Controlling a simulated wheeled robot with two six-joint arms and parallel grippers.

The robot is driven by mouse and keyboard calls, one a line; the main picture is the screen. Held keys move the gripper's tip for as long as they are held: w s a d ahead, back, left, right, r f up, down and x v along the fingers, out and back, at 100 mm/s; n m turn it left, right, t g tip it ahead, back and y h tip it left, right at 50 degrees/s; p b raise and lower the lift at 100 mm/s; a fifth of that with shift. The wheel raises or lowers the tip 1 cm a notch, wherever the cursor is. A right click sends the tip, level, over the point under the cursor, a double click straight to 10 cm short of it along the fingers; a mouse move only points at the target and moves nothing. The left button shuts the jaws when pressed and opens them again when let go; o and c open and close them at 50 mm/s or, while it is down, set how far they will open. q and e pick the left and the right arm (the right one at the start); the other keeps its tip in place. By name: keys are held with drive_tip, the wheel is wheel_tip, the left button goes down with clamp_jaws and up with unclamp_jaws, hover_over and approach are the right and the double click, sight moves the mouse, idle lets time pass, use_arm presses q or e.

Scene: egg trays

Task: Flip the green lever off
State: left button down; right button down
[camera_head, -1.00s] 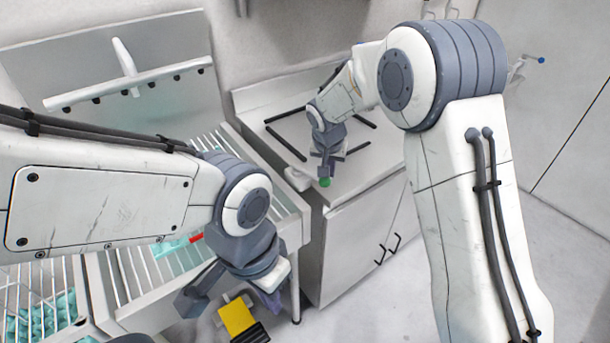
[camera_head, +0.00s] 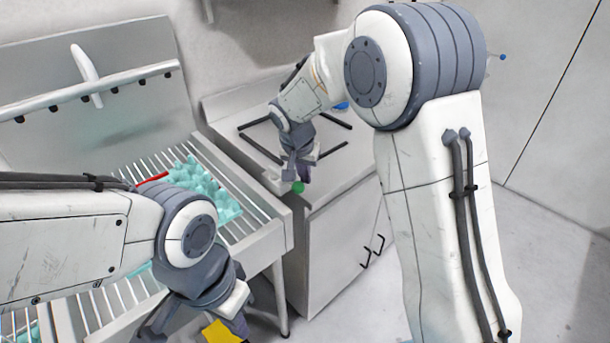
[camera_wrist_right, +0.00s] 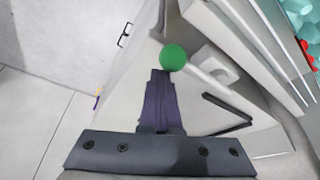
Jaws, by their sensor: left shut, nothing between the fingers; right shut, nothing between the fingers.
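The green lever's round knob (camera_head: 298,187) is at the front left corner of the white counter. In the right wrist view the green knob (camera_wrist_right: 173,57) sits right at the tips of my right gripper (camera_wrist_right: 160,76). The gripper is shut and empty; I cannot tell whether it touches the knob. In the head view my right gripper (camera_head: 303,173) is just above and beside the knob, partly hiding the lever. My left gripper (camera_head: 238,318) is shut and empty at the bottom, beside the rack, with its tips low in the picture.
A slatted rack (camera_head: 255,225) carrying teal egg trays (camera_head: 200,180) stands left of the counter (camera_head: 335,190). A yellow thing (camera_head: 222,332) lies below my left gripper. The floor at the right (camera_head: 545,235) is clear.

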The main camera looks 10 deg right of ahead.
drive_tip(key=shift+w+d+r, duration=0.1)
drive_tip(key=shift+d+r, duration=0.1)
drive_tip(key=shift+d, duration=0.1)
wheel_tip(320, 180, up, 10)
idle(0.4)
drive_tip(key=shift+a+f, duration=0.1)
